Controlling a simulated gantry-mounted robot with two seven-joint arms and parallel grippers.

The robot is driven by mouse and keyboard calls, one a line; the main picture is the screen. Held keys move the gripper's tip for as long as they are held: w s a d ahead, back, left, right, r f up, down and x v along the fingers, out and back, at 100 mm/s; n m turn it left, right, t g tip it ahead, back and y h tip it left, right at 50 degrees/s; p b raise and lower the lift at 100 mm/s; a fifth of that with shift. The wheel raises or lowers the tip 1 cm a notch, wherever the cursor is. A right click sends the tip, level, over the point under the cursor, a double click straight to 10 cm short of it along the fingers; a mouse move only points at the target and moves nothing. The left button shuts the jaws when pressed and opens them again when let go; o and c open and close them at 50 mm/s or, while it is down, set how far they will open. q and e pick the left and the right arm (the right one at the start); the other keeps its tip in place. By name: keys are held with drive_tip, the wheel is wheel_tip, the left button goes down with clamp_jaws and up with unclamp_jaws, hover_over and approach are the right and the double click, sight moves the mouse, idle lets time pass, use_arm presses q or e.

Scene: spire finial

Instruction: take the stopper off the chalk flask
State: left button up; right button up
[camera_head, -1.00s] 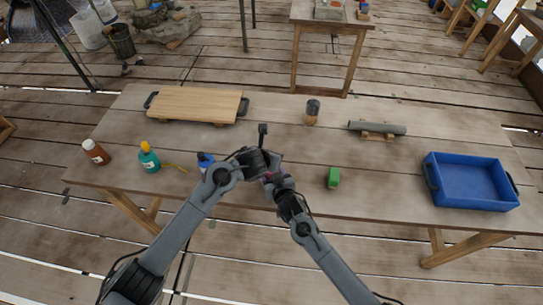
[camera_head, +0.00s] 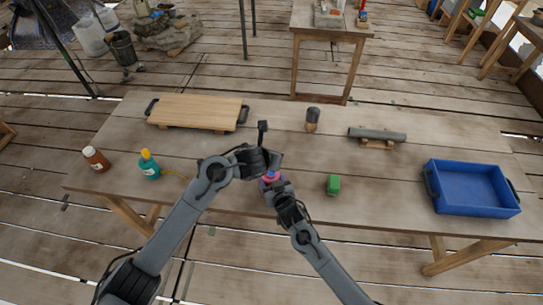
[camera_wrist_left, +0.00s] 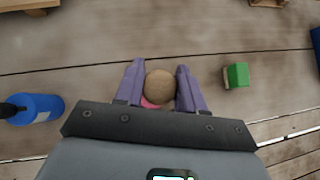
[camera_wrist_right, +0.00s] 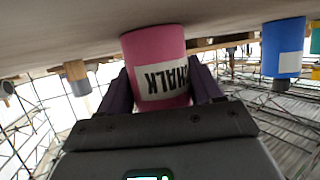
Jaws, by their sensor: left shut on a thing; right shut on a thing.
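The pink chalk flask (camera_wrist_right: 157,62) shows upside down in the right wrist view, with a white CHALK label. My right gripper (camera_wrist_right: 160,92) is shut on its body, one finger on each side. In the head view the flask (camera_head: 268,178) is mostly hidden by my grippers. The round tan stopper (camera_wrist_left: 160,87) sits between the purple fingers of my left gripper (camera_wrist_left: 160,90), which is shut on it. A little pink of the flask shows below the stopper. I cannot tell whether the stopper is still seated. My right gripper in the head view (camera_head: 275,184) is just below the left one.
A green block (camera_head: 333,185) stands right of the grippers. A blue bottle (camera_wrist_left: 38,108) stands to the left.

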drive_tip(key=o, duration=1.6)
drive_tip(key=shift+s, duration=0.1)
